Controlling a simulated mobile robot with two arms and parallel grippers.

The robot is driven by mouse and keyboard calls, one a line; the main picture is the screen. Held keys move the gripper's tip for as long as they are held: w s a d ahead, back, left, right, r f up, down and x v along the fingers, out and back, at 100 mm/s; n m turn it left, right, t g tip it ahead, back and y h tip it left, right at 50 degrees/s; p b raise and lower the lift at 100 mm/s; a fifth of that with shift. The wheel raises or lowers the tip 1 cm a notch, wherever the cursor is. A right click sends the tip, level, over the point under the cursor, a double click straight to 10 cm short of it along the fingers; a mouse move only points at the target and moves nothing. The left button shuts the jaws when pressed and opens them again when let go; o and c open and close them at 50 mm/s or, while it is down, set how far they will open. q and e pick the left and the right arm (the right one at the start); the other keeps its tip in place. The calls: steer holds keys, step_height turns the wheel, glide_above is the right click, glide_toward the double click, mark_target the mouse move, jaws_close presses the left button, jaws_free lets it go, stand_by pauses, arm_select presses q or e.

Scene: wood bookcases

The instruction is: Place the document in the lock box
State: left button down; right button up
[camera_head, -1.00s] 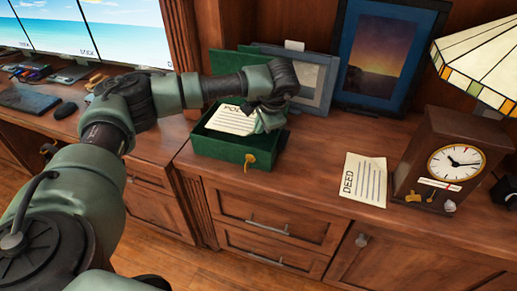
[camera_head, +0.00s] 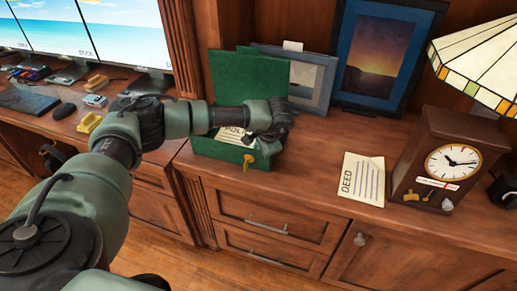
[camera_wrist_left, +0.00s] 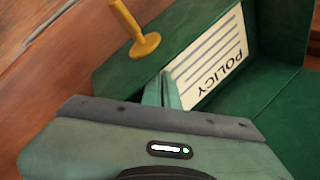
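The green lock box (camera_head: 215,150) stands on the wooden cabinet top with its lid (camera_head: 245,78) raised at the back. A brass key sticks out of its front (camera_head: 249,160). The POLICY document (camera_wrist_left: 215,65) is inside the box walls; in the head view it is partly behind my arm (camera_head: 232,136). My left gripper (camera_wrist_left: 165,91) is at the box's front right, with its fingers close together at the document's edge, and appears shut on it. A DEED document (camera_head: 363,179) lies flat on the cabinet top, right of the box. My right gripper is out of view.
A clock (camera_head: 447,160) and a stained-glass lamp (camera_head: 480,55) stand at the right. Framed pictures (camera_head: 385,50) lean at the back. A desk with monitors (camera_head: 125,35) is at the left. Cabinet top between box and deed is clear.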

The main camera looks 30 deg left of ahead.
arm_select(q)
steer(key=c, duration=2)
jaws_free()
steer(key=shift+f, duration=0.15)
steer(key=shift+r, duration=0.35)
steer(key=v, duration=1.1)
steer(key=shift+d+r+b, duration=0.2)
steer(key=shift+r+b, duration=0.1)
steer(key=shift+b, duration=0.05)
